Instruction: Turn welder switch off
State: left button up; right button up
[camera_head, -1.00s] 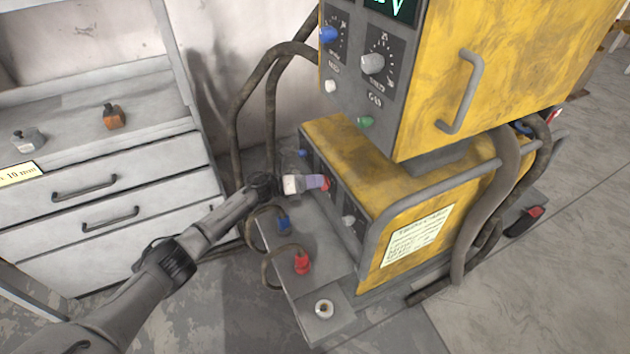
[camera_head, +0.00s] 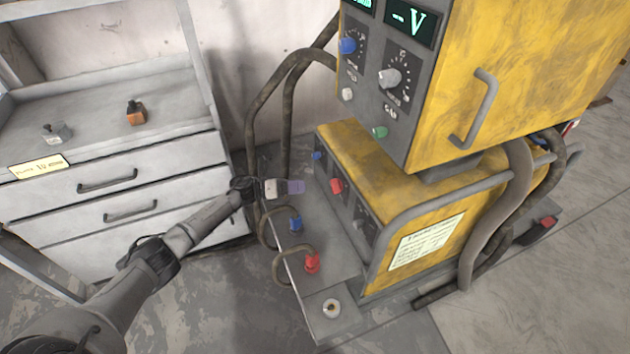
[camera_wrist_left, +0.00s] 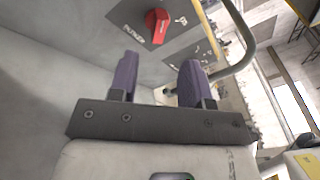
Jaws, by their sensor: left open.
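The red switch knob (camera_head: 337,186) sits on the grey front panel of the low yellow welder unit. In the left wrist view the knob (camera_wrist_left: 157,21) stands on a dark plate with white lettering, too small to read surely. My left gripper (camera_head: 300,187) is in front of the panel, left of the knob and apart from it. Its purple fingers (camera_wrist_left: 158,75) are spread with nothing between them, and the knob shows beyond the fingertips. My right gripper is not in view.
A taller yellow unit (camera_head: 520,70) with dials and a display stands above. Blue (camera_head: 295,221) and red (camera_head: 312,263) cable plugs stand on the grey base below my gripper. Dark hoses hang behind it. A grey drawer cabinet (camera_head: 110,190) is at the left.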

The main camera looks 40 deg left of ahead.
pick_arm(q)
jog(key=shift+p+v, duration=0.45)
jog(key=shift+v, duration=1.85)
